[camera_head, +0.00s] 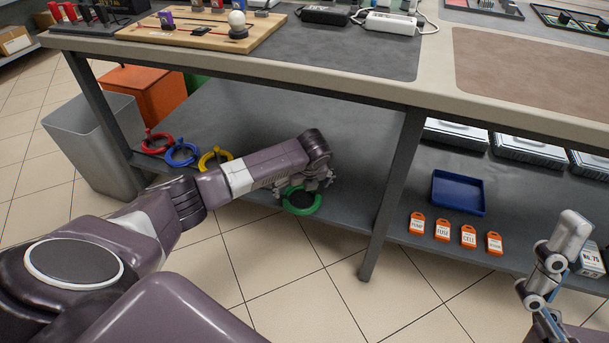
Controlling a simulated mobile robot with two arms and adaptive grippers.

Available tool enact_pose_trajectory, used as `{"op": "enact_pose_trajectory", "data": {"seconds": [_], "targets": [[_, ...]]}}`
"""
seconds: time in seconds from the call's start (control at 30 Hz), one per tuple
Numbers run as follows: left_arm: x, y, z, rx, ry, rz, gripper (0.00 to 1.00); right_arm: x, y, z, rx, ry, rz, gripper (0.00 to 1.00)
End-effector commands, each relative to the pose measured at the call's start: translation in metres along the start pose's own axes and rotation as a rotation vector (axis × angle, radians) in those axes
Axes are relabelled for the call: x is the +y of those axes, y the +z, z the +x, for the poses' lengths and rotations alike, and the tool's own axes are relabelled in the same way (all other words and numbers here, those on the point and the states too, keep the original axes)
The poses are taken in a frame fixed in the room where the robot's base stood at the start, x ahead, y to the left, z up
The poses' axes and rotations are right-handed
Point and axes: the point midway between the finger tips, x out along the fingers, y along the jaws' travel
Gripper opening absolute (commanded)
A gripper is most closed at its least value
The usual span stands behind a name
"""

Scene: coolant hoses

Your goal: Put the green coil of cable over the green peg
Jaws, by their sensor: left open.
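The green coil (302,212) lies flat on the lower shelf under the bench, near the shelf's front edge. My left gripper (310,186) is open, pointing down at the far side of the coil. The fingers cover part of the coil's far rim, and I cannot tell whether they touch it. I cannot make out a green peg in this view. Part of my right arm's end (556,262) shows at the lower right; its fingertips are not clear.
Red (157,147), blue (182,160) and yellow (203,163) coils lie to the left on the shelf (350,175). A bench leg (394,190) stands right of the green coil. A blue tray (458,192) and several orange tags (442,230) lie beyond it.

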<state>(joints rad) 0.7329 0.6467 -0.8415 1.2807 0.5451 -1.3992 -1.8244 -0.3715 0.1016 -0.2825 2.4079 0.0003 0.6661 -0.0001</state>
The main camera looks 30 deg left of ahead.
Motion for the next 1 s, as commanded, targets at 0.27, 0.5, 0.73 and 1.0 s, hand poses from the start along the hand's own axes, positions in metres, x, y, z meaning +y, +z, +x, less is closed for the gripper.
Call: {"op": "enact_pose_trajectory", "data": {"seconds": [0.27,0.5,0.73,1.0], "targets": [[0.0,0.001,-0.026,0.0,0.0,0.0,1.0,0.005,0.058,-0.001,-0.269,0.007,-0.015,1.0],[0.0,0.001,-0.047,0.0,0.0,-0.001,1.0,0.011,0.105,-0.018,-0.5,0.016,-0.026,1.0],[0.0,0.001,-0.068,0.0,0.0,0.0,1.0,0.018,0.143,-0.045,-0.72,0.026,-0.036,1.0],[0.0,0.001,-0.09,-0.001,0.0,-0.001,1.0,0.025,0.175,-0.085,-0.952,0.04,-0.045,1.0]]}}
